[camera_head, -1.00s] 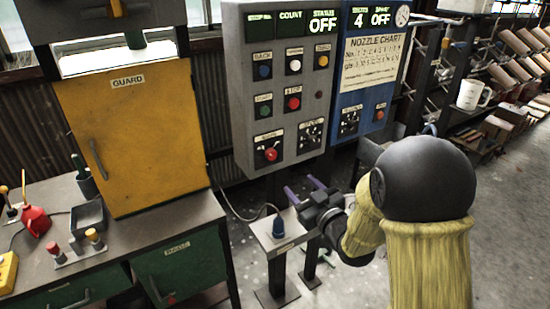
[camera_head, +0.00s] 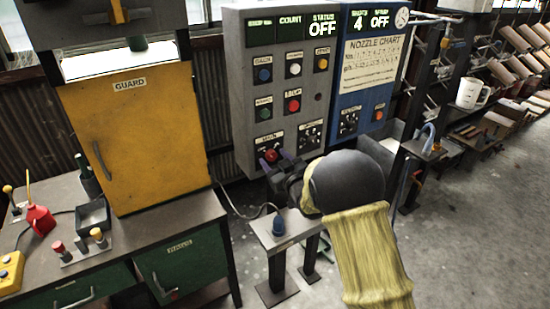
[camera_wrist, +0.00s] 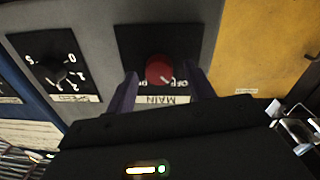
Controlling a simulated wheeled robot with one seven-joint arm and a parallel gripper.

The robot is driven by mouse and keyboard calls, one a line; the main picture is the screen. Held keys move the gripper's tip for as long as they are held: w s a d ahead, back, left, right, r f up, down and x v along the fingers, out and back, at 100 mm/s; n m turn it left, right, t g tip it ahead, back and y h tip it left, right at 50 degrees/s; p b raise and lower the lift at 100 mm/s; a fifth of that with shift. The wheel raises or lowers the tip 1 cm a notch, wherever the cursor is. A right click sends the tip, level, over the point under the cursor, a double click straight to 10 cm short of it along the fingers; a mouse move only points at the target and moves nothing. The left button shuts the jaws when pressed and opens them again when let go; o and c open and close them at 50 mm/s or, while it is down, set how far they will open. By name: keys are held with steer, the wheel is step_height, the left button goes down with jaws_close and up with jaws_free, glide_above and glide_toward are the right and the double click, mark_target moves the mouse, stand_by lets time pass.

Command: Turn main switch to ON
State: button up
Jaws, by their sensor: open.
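The main switch (camera_head: 271,155) is a red round knob on a dark plate at the lower left of the grey control panel (camera_head: 235,100). In the wrist view the red knob (camera_wrist: 159,69) appears upside down, with a "MAIN" label and small OFF/ON lettering by it. My gripper (camera_head: 275,163) is at the panel's lower edge, close to the knob. In the wrist view its two purple fingers (camera_wrist: 160,88) are spread, one on each side of the knob. Whether they touch it cannot be told. The status display (camera_head: 322,28) reads OFF.
A second rotary selector (camera_head: 311,134) is right of the main switch, with push buttons above. A blue panel (camera_head: 368,70) with a nozzle chart adjoins on the right. A yellow guard door (camera_head: 130,150) stands left. A small stand (camera_head: 270,240) is below my gripper.

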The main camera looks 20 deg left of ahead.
steer(key=shift+w+a, duration=0.15)
steer(key=c, duration=1)
